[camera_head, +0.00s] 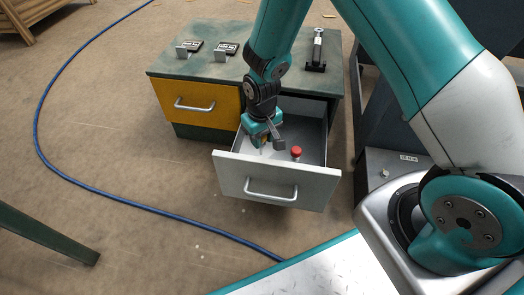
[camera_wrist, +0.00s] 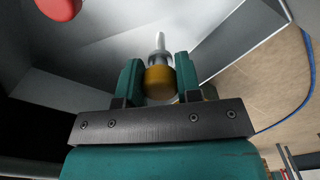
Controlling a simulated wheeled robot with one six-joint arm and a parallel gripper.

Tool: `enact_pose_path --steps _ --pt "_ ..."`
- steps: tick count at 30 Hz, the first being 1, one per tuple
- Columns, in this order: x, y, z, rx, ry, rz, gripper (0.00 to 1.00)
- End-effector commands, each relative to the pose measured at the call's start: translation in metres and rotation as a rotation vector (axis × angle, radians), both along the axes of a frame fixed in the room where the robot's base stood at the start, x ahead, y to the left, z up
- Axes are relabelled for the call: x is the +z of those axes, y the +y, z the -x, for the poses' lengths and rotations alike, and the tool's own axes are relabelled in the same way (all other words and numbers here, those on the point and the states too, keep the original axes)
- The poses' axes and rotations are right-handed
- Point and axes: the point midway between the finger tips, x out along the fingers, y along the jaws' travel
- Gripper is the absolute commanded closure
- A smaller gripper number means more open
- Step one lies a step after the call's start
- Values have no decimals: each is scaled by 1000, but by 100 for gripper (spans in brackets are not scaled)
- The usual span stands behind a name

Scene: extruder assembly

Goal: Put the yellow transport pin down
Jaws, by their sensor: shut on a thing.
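The yellow transport pin (camera_wrist: 160,80) sits between the two fingers of my gripper (camera_wrist: 160,85) in the wrist view, its grey metal shaft pointing away from the gripper. In the head view my gripper (camera_head: 265,140) is inside the open grey drawer (camera_head: 235,175), in its left part. Only a small yellow bit of the pin (camera_head: 263,141) shows there, mostly hidden by the gripper. I cannot tell whether the shaft touches the drawer floor.
A red-capped part (camera_head: 296,152) stands in the drawer to the right of my gripper; its red top (camera_wrist: 58,8) also shows in the wrist view. The cabinet top (camera_head: 190,65) holds two small brackets and a black-based tool (camera_head: 317,50). A blue cable (camera_head: 150,207) lies on the floor.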

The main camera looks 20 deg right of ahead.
Motion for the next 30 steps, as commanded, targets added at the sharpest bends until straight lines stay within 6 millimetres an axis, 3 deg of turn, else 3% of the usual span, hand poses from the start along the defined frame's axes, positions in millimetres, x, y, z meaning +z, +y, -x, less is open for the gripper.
enact_pose_path --steps 8,20,21,23,24,30 --pt "-42 0 1 0 2 0 93" --pt "-45 0 0 0 1 0 93" --pt "-44 0 0 0 0 0 61" --pt "-44 0 0 0 0 0 47" --pt "-44 0 0 0 0 0 43" --pt "-44 0 0 0 1 0 43"
